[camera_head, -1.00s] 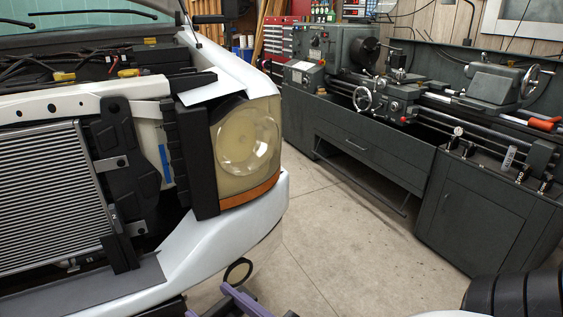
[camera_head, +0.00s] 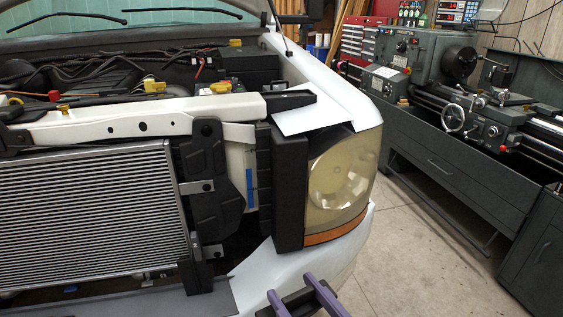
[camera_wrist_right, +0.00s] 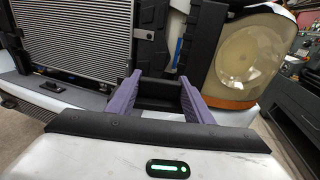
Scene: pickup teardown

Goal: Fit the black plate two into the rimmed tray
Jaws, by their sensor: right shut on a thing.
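My right gripper (camera_head: 298,296) shows at the bottom of the head view, its two purple fingers in front of the truck's bumper. In the right wrist view, the gripper (camera_wrist_right: 160,92) has its fingers on either side of a black piece (camera_wrist_right: 158,103). This piece also shows dark between the fingers in the head view (camera_head: 298,301). I cannot tell for sure that it is black plate two, as most of its shape is hidden. I see no rimmed tray in these views. My left gripper is not in view.
The truck's open front has a radiator (camera_head: 90,215), a black bracket (camera_head: 210,180), and a headlight (camera_head: 338,180) with a black panel (camera_head: 290,190) beside it. The bumper (camera_head: 262,272) lies just behind my gripper. A lathe (camera_head: 470,110) stands right; concrete floor (camera_head: 420,250) is clear between.

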